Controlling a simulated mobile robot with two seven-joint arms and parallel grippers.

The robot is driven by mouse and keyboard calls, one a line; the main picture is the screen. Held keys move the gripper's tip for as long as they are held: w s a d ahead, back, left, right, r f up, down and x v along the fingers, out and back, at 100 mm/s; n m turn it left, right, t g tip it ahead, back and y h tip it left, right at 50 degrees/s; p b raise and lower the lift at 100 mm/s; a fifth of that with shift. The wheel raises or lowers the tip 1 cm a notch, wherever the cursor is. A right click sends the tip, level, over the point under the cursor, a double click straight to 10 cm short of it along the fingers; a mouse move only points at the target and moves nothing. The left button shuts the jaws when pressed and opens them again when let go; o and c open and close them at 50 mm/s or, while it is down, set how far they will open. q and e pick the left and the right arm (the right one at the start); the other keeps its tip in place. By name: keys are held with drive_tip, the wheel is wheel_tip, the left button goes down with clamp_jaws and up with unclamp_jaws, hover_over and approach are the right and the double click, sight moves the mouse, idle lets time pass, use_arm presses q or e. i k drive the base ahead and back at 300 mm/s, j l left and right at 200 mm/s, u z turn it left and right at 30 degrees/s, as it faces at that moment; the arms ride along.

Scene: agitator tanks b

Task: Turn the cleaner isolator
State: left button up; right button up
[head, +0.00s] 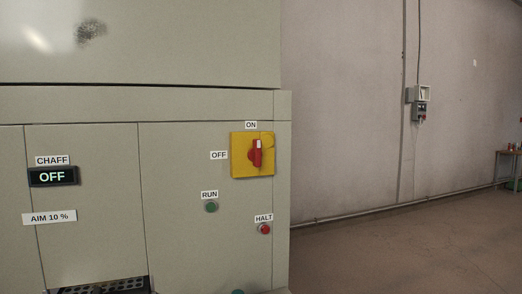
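The cleaner isolator is a red rotary handle (256,156) on a yellow square plate (240,168) on the right part of a grey-green machine front. Its handle stands about upright, with a white mark at the upper end, towards the ON label (251,125) above the plate. An OFF label (219,155) is at the plate's left. Neither of my grippers is in view, and nothing covers the handle.
The machine front (180,170) carries a green RUN button (211,207), a red HALT button (265,229) and a CHAFF display (53,177) reading OFF. A perforated dark opening (110,286) is at lower left. Open floor (400,245) lies to the right.

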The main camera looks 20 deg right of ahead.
sight(254, 154)
drive_tip(key=l+u, duration=0.2)
drive_tip(key=l, duration=0.85)
drive_tip(key=l+u, duration=0.2)
drive_tip(key=l, duration=0.85)
